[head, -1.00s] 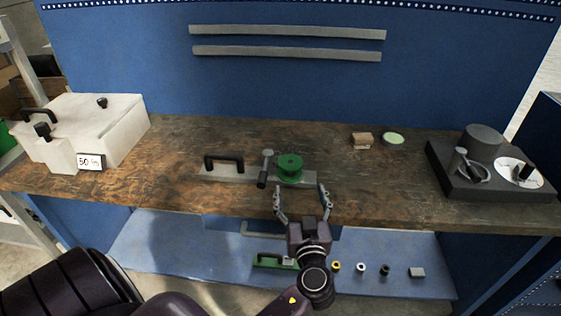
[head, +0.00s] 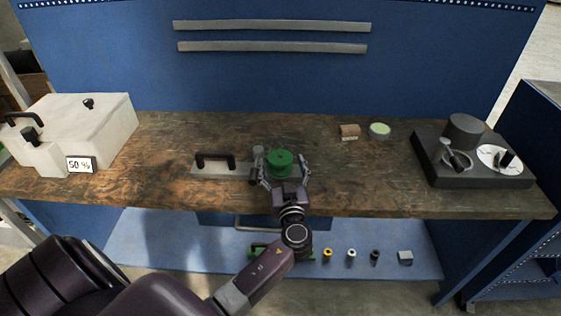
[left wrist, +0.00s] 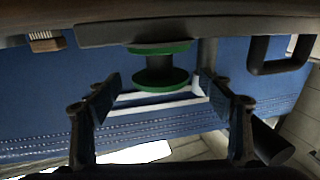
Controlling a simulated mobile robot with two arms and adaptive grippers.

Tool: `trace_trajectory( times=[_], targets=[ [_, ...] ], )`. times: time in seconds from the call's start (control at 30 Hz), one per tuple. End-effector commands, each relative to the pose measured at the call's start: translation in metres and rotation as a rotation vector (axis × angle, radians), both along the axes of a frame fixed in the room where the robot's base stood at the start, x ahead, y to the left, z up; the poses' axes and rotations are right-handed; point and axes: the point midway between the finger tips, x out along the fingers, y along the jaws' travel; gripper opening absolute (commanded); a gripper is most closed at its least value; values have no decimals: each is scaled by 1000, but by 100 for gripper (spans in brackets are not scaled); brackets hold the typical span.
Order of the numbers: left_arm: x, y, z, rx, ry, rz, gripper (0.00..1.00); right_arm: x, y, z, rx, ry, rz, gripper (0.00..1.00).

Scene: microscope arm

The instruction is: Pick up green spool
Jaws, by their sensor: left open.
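The green spool (head: 280,158) stands upright on a low grey base plate (head: 208,172) on the brown workbench. My left gripper (head: 281,168) is open, its fingers on either side of the spool. In the left wrist view, where the scene appears upside down, the spool (left wrist: 160,82) shows two green flanges and a dark core between the spread fingers (left wrist: 158,90). A gap shows between each finger and the spool. My right gripper is not in view.
A black handle (head: 215,160) and a grey post (head: 257,166) stand on the plate left of the spool. A white box (head: 75,130) is at the left, a dark device (head: 470,165) at the right. A small brown block (head: 350,131) and a pale green disc (head: 379,130) lie behind.

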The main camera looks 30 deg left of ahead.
Motion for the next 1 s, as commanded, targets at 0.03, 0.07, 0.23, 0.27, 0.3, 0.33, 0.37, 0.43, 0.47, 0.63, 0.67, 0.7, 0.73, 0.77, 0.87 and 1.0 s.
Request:
trace_trajectory(
  times=[0.03,0.07,0.23,0.27,0.3,0.33,0.37,0.43,0.47,0.63,0.67,0.7,0.73,0.77,0.87,1.0],
  targets=[
    [0,0,0,0,0,0,74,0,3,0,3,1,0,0],
    [0,0,0,0,0,0,73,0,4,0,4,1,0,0],
    [0,0,0,0,0,0,54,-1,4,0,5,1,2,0],
    [0,0,0,0,0,0,50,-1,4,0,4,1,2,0],
    [0,0,0,0,0,0,46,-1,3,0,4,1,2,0],
    [0,0,0,0,0,0,43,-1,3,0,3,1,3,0],
    [0,0,0,0,0,0,40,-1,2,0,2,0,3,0],
    [0,0,0,0,0,0,32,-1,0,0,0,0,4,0],
    [0,0,0,0,0,0,28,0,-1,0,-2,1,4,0],
    [0,0,0,1,-1,0,27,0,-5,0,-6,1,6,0],
    [0,0,0,1,-1,0,27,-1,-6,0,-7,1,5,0],
    [0,0,1,1,-1,0,27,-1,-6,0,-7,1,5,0],
    [0,0,1,0,-1,0,27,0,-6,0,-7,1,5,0],
    [0,0,2,0,-1,0,27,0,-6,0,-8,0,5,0],
    [0,0,7,-2,-3,0,27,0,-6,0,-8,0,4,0],
    [0,0,23,-2,-5,1,27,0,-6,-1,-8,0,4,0]
  ],
)
